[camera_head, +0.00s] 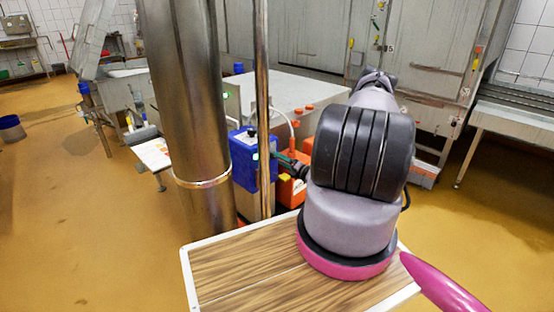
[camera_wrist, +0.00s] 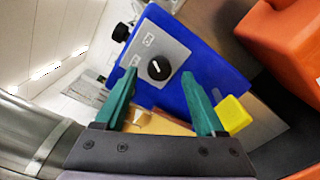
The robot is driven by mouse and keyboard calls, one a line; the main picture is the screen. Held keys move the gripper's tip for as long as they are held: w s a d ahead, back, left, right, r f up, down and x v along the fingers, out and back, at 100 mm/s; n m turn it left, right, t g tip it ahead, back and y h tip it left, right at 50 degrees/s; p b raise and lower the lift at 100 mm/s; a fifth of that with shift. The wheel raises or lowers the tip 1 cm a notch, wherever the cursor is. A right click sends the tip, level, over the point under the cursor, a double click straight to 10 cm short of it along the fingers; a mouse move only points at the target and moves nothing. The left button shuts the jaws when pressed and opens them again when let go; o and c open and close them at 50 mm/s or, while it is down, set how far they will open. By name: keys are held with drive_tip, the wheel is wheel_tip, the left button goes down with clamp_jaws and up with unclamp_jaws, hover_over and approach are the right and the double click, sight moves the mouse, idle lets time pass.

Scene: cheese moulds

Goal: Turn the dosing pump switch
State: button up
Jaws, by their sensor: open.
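The dosing pump (camera_wrist: 205,62) is a blue box with a grey panel in the wrist view. On the panel is its switch (camera_wrist: 158,69), a round black knob with a white line slanting from upper left to lower right. My gripper (camera_wrist: 159,76) is open, its two green fingers on either side of the knob in the picture. I cannot tell whether they touch it or how far off it is. In the head view the blue pump (camera_head: 242,165) stands beyond the thin pole, and my gripper (camera_head: 272,156) reaches to its right side.
A thick steel column (camera_head: 190,100) and a thin pole (camera_head: 262,60) stand left of my arm, close to the pump. Orange containers (camera_head: 293,190) are beside the pump; one (camera_wrist: 285,45) is at right in the wrist view. A yellow block (camera_wrist: 234,113) is near the right finger.

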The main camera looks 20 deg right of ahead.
drive_tip(key=v, duration=0.8)
drive_tip(key=w+a+n, duration=0.3)
drive_tip(key=w+n, duration=0.7)
drive_tip(key=n, duration=0.2)
drive_tip(key=shift+a, duration=0.4)
drive_tip(key=shift+w, duration=0.1)
clamp_jaws()
